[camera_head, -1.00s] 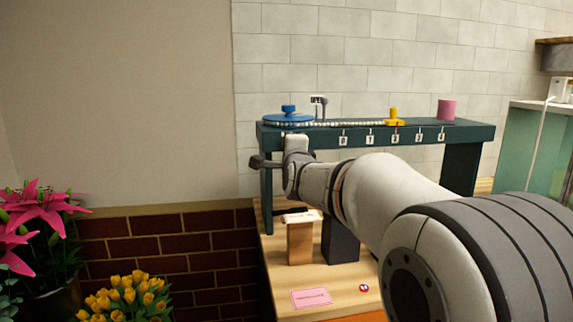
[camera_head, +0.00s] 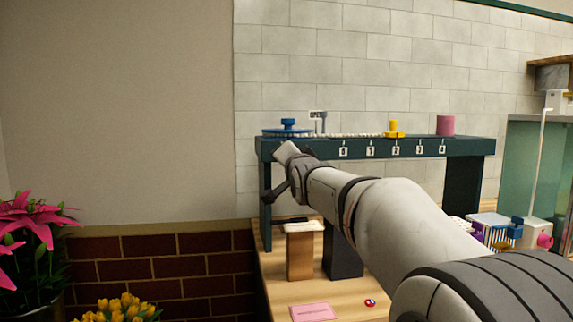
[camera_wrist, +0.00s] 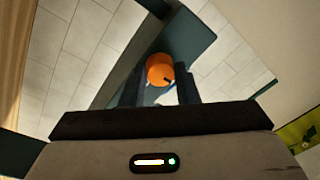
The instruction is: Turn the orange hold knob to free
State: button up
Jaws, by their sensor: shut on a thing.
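The orange hold knob (camera_wrist: 160,70) shows in the wrist view as a round orange disc with a small dark mark at its lower right. It sits between the two dark fingers of my gripper (camera_wrist: 158,82), which is shut on it. In the head view my gripper (camera_head: 270,195) is at the left end of the dark green raised bench (camera_head: 375,147), below its top. The knob is hidden there.
Wooden and dark blocks stand below. Pink lilies (camera_head: 35,225) and yellow flowers (camera_head: 118,308) are at left.

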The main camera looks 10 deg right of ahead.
jog(key=shift+r+n, duration=0.1)
jog(key=shift+n, duration=0.3)
jog(key=o, duration=1)
jog(key=s, duration=0.7)
jog(key=shift+s+d+f, duration=0.1)
jog(key=shift+s+f, duration=0.3)
jog(key=s+f+n+g+p, duration=0.3)
jog(key=s+f+g+p, duration=0.2)
jog(key=s, duration=0.5)
jog(key=s+f+n+g+p, duration=0.3)
jog(key=s+f+g+p, duration=0.2)
jog(key=s+p, duration=0.4)
jog(key=s+a+f+n+g+p, duration=0.1)
jog(key=s+f+g+p, duration=0.4)
jog(key=s, duration=0.6)
jog(key=shift+f+n+g+p, duration=0.25)
jog(key=shift+n+g+p, duration=0.55)
jog(key=shift+p, duration=0.55)
